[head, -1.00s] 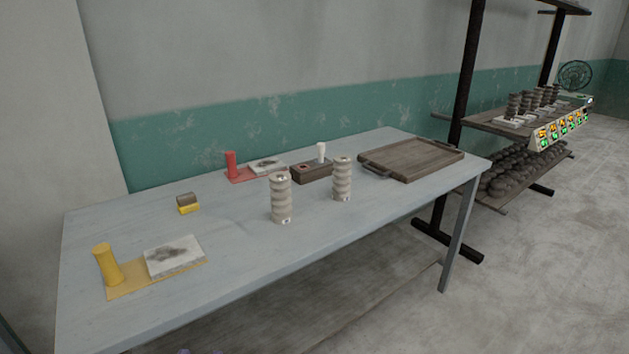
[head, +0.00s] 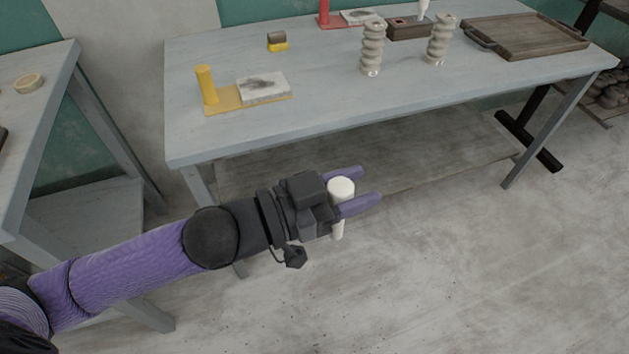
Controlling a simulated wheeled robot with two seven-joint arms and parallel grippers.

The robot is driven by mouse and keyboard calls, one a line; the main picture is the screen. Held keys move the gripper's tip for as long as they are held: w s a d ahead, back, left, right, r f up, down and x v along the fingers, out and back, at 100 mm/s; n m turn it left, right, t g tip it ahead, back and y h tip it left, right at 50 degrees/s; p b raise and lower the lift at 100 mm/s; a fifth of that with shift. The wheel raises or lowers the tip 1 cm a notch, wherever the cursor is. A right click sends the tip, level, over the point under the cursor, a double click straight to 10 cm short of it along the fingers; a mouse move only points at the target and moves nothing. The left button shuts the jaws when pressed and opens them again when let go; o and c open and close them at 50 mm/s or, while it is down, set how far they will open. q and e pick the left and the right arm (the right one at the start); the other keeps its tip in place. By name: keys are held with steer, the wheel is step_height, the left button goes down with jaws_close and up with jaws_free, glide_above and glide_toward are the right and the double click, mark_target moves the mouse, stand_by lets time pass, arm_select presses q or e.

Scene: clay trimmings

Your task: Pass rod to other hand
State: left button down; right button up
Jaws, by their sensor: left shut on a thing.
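My left gripper (head: 360,188) comes in from the left, in front of the work table. Its two purple fingers are shut on a white rod (head: 341,188). The rod stands roughly upright between the fingers, with its wider rounded top above them and its thinner lower end showing below. The rod is held over the floor, clear of the table edge. A similar white rod (head: 423,9) stands in a dark wooden block on the table, cut by the top of the picture. My right gripper is not in view.
The grey table (head: 190,130) holds a yellow stand (head: 207,86) with a stained white slab, a small yellow-brown block (head: 277,42), two ridged clay columns (head: 372,48) and a wooden tray (head: 525,38). Another table (head: 40,60) is at left. Floor at lower right is clear.

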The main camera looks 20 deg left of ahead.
arm_select(q)
steer(key=shift+d+r+m+g+h, duration=0.2)
steer(key=shift+d+m+g+h, duration=0.5)
steer(key=shift+g, duration=0.25)
steer(key=shift+d+r+m+g+h, duration=0.2)
steer(key=shift+d+m+g+h, duration=0.35)
steer(key=shift+m+g, duration=0.35)
steer(key=shift+s+a+m+g+h, duration=0.1)
steer(key=shift+a+m+g+h, duration=0.25)
steer(key=shift+m+g, duration=0.55)
steer(key=shift+s+a+m+g+h, duration=0.15)
steer(key=shift+a+m+g, duration=0.25)
steer(key=shift+g, duration=0.95)
steer(key=shift+s+a+m+g+h, duration=0.1)
steer(key=shift+a+m+g+h, duration=0.25)
steer(key=shift+m+g, duration=0.55)
